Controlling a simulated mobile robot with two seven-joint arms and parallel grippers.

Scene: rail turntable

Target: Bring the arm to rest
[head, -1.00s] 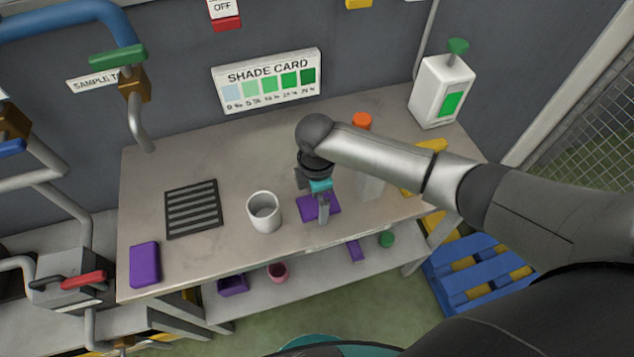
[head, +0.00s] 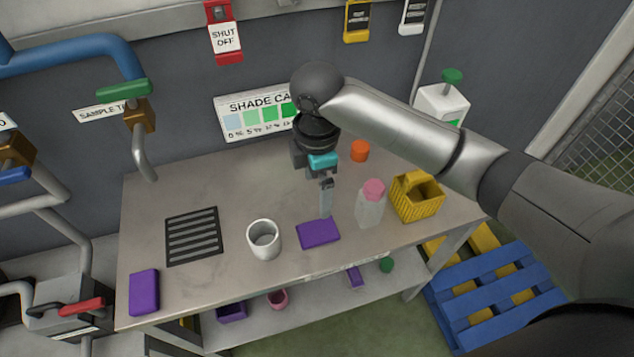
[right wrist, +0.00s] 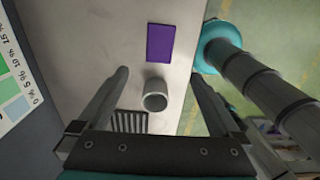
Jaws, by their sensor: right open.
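My right gripper (head: 326,212) hangs above the workbench (head: 200,280) in the head view, just behind a purple pad (head: 318,234). Its two fingers also show in the right wrist view (right wrist: 158,80), spread apart with nothing between them in their grip. A white cup (head: 264,240) stands upright on the bench to the left of the gripper, apart from it. The cup also shows in the right wrist view (right wrist: 155,95), beyond the fingers. My left gripper is not in view.
On the bench are a black grate (head: 193,237), another purple pad (head: 144,291), a pink-capped bottle (head: 371,205), an orange cap (head: 360,151) and a yellow basket (head: 417,198). A shade card (head: 250,115) is behind. A blue pallet (head: 490,290) lies on the floor at right.

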